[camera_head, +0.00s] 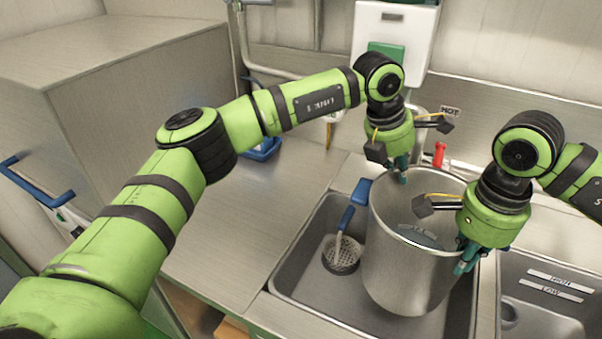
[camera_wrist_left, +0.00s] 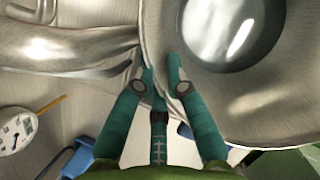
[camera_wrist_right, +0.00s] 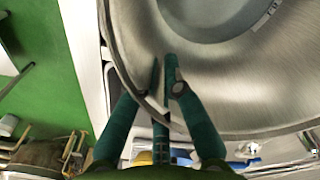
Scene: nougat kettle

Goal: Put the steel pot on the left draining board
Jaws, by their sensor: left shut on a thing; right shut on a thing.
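The tall steel pot (camera_head: 408,262) is upright over the left sink basin (camera_head: 300,277). I cannot tell whether its bottom touches the basin. My left gripper (camera_head: 402,178) is shut on the pot's far rim; the rim lies between its green fingers in the left wrist view (camera_wrist_left: 162,85). My right gripper (camera_head: 464,264) is shut on the near right rim, also seen in the right wrist view (camera_wrist_right: 165,88). The left draining board (camera_head: 255,215) is the bare steel surface left of the basin.
A second basin (camera_head: 545,300) with labels is at the right. A blue item (camera_head: 262,150) stands at the back of the board. A red-handled tap (camera_head: 439,152) is behind the pot.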

